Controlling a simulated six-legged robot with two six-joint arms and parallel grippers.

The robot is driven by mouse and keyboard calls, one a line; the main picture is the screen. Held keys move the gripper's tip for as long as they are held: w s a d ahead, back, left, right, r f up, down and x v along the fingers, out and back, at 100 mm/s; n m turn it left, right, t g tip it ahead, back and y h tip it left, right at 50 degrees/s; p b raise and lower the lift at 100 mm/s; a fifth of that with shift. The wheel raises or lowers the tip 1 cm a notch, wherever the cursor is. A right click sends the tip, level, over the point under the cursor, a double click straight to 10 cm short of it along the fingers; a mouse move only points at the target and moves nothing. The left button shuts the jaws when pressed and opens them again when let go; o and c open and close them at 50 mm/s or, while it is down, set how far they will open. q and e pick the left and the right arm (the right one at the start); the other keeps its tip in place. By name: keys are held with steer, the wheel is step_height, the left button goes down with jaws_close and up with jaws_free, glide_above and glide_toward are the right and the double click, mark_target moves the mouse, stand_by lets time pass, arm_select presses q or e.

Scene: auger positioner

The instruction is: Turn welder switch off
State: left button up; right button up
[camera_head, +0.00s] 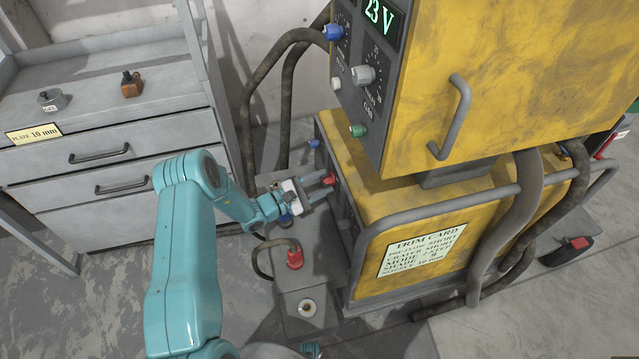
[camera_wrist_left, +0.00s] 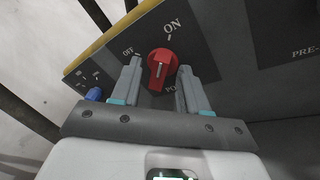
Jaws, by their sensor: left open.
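The welder (camera_head: 463,85) is a large yellow cabinet with a dark control front. Its red rotary switch (camera_wrist_left: 160,68) sits on the dark panel in the left wrist view, with ON printed above it and OFF to its upper left. A third label at lower right is partly hidden by a finger. I cannot tell surely which label the knob points to. The switch also shows small in the head view (camera_head: 331,179). My left gripper (camera_head: 325,187) is open, with one finger on each side of the knob. I cannot tell whether they touch it. My right gripper is not in view.
A blue connector (camera_wrist_left: 95,94) is left of the switch. A red plug (camera_head: 294,257) with a cable stands on a grey base below my gripper. A grey drawer cabinet (camera_head: 100,132) stands at left. A tubular guard rail (camera_head: 440,203) runs along the welder's side.

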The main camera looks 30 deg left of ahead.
arm_select(q)
steer(key=shift+c, duration=0.2)
jaws_close()
steer(key=shift+n, duration=0.4)
steer(key=n+g, duration=0.1)
steer(key=n, duration=0.2)
steer(key=shift+r+n, duration=0.15)
steer(key=shift+n, duration=0.15)
steer(key=n, duration=0.2)
steer(key=n+g, duration=0.1)
steer(key=shift+a+n+g, duration=0.15)
steer(key=shift+n+g, duration=0.15)
steer(key=shift+n, duration=0.1)
steer(key=n, duration=0.1)
steer(key=n+g+h, duration=0.1)
steer(key=n, duration=0.1)
steer(key=shift+w+a+r+g, duration=0.1)
steer(key=shift+g, duration=0.2)
steer(key=n+h, duration=0.1)
steer(key=n, duration=0.2)
steer(key=shift+n+g, duration=0.3)
steer(key=shift+g, duration=0.1)
